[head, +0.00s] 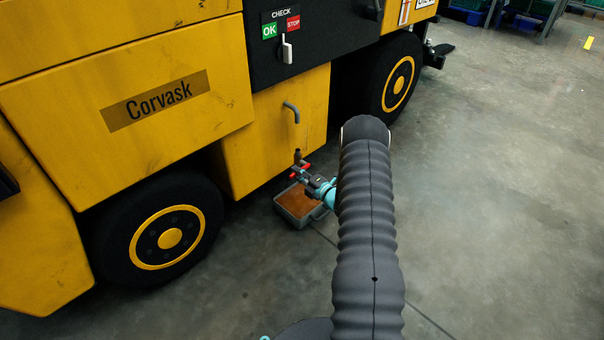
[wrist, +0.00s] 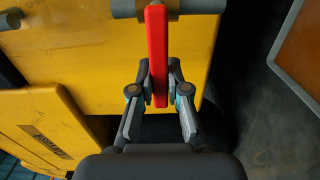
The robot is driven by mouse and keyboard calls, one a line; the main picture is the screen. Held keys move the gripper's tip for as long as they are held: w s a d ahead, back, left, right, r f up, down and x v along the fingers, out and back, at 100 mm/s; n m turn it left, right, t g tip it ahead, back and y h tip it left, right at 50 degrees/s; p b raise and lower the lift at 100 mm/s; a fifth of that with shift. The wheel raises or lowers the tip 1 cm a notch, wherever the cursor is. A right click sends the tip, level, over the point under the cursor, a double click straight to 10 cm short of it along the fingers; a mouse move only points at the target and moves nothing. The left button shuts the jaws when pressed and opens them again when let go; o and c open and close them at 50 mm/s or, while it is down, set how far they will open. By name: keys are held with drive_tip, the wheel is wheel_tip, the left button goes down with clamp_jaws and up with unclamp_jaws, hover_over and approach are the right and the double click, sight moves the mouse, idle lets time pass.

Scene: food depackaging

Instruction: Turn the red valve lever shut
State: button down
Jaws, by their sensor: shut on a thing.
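The red valve lever (wrist: 157,45) shows as a long flat bar in the wrist view, running down from a grey pipe (wrist: 205,6) at the top edge. My gripper (wrist: 160,82) is shut on the lever's free end, with one finger on each side. In the head view my gripper (head: 310,179) is at the valve, low beside the yellow machine. Only small red parts of the lever (head: 306,167) show there, with the rest hidden by the gripper. The lever's exact angle is hard to tell in that view.
A grey tray (head: 300,222) with orange-brown contents stands on the floor below the valve; its rim (wrist: 290,75) shows at right in the wrist view. The yellow machine (head: 270,120) with black wheels (head: 120,240) fills the left.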

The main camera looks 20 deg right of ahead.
idle(0.3)
drive_tip(key=c, duration=1.1)
unclamp_jaws()
drive_tip(key=shift+s, duration=0.1)
drive_tip(key=v, duration=1.2)
